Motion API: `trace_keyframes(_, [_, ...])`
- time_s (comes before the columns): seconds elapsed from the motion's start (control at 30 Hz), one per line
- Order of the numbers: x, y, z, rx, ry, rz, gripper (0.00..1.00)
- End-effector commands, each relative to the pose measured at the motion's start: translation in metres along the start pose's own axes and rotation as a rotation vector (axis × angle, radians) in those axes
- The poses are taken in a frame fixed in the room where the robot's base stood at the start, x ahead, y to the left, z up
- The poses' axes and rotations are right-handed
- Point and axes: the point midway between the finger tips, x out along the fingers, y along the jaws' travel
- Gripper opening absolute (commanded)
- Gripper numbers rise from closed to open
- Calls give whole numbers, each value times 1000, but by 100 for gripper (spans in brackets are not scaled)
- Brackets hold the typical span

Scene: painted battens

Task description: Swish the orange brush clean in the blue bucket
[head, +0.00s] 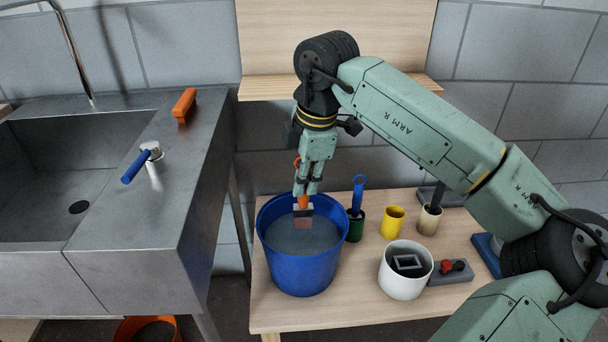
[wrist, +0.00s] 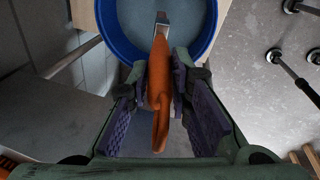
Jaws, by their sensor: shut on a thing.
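The orange brush (head: 304,202) hangs upright, bristles down, inside the blue bucket (head: 302,271). Its grey ferrule shows near the water surface, and the darker bristle end below looks to be in the water, though the depth is hard to tell. The bucket holds greyish water (head: 285,236) and stands at the left end of the wooden bench. My gripper (head: 308,188) is shut on the brush handle above the bucket's far rim. In the wrist view, the orange handle (wrist: 159,78) sits between my fingers, and the bucket's blue rim (wrist: 117,42) curves beyond.
Right of the bucket stand a blue-handled tool (head: 358,192) in a green cup (head: 355,228), a yellow cup (head: 393,222), a beige cup (head: 429,222) and a white pot (head: 402,280). A steel sink (head: 190,215) is close on the left. A wooden shelf (head: 385,88) is behind my arm.

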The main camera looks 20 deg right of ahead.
Motion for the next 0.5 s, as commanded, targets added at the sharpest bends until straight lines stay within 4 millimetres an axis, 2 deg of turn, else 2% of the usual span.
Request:
trace_keyframes(0.03, [8,0,1,0,0,0,0])
trace_keyframes(0.5, [45,0,5,1,0,0,0])
